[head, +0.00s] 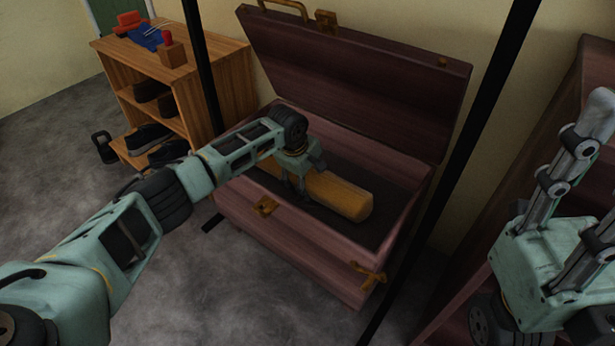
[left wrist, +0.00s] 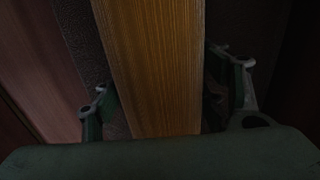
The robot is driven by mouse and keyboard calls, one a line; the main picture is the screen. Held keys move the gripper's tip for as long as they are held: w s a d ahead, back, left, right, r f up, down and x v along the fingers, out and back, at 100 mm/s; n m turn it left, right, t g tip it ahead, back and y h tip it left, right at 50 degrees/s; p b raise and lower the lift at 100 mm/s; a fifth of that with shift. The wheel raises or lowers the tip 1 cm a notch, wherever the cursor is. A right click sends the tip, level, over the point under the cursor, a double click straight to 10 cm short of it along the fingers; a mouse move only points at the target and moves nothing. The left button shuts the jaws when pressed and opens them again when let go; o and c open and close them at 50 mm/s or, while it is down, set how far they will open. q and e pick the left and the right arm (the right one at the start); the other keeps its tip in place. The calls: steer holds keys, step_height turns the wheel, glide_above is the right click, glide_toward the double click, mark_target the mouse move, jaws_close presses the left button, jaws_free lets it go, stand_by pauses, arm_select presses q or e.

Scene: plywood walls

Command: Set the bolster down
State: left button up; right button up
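The bolster (head: 341,194) is a long yellow-brown block with squared sides. It lies lengthwise inside the open reddish-brown trunk (head: 300,254), low over the dark floor of the trunk; whether it rests fully there is hard to tell. My left gripper (head: 300,187) reaches down over its middle from above. In the left wrist view the bolster (left wrist: 155,65) runs between the two fingers, one close against each side; the gripper appears shut on it. My right gripper (head: 603,165) is at the right edge, away from the trunk, fingers apart and empty, tips partly cut off.
The trunk's lid (head: 355,85) stands open at the back. A wooden shelf (head: 225,85) with shoes and small items on top stands at the left. Dark posts (head: 468,155) rise beside the trunk. A reddish wooden piece (head: 540,150) stands at right. Grey floor is clear at front left.

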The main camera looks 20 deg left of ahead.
arm_select(q)
steer(key=o, duration=0.4)
